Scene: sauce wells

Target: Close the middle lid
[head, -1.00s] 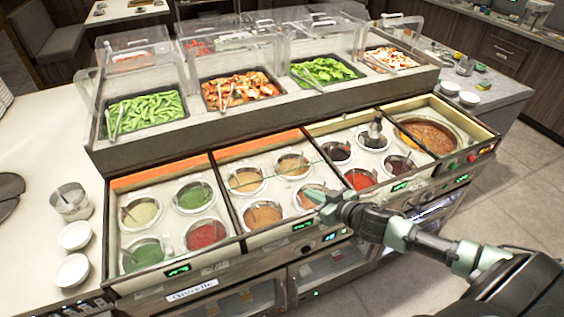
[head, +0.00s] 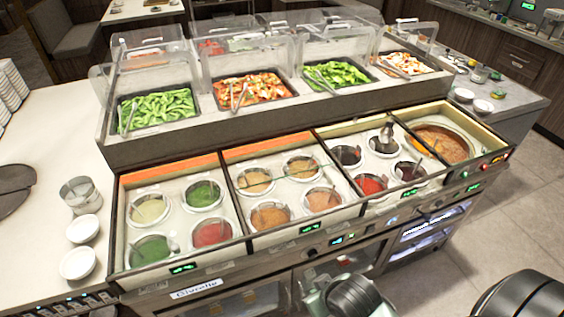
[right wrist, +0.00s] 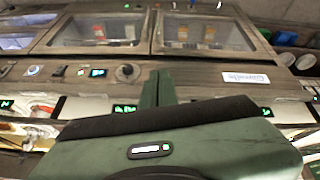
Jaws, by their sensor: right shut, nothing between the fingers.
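The sauce counter has several framed sections. The middle section (head: 236,212) holds several round wells of orange and brown sauce with spoons, such as this orange sauce well (head: 322,201). The sauces show plainly; I cannot clearly make out a lid or its angle there. A thin greenish line crosses the section, and an orange strip (head: 266,143) runs along its back. My right gripper is low in front of the counter; its fingertips are not clear in the head view. In the right wrist view the right gripper (right wrist: 157,80) is shut and empty before the front panel. My left gripper is out of view.
Clear covers (head: 237,56) stand raised over the food pans behind the wells. White bowls (head: 82,229) and a metal container (head: 79,193) sit at the left. The front panel (right wrist: 195,76) carries a knob (right wrist: 127,72) and green displays.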

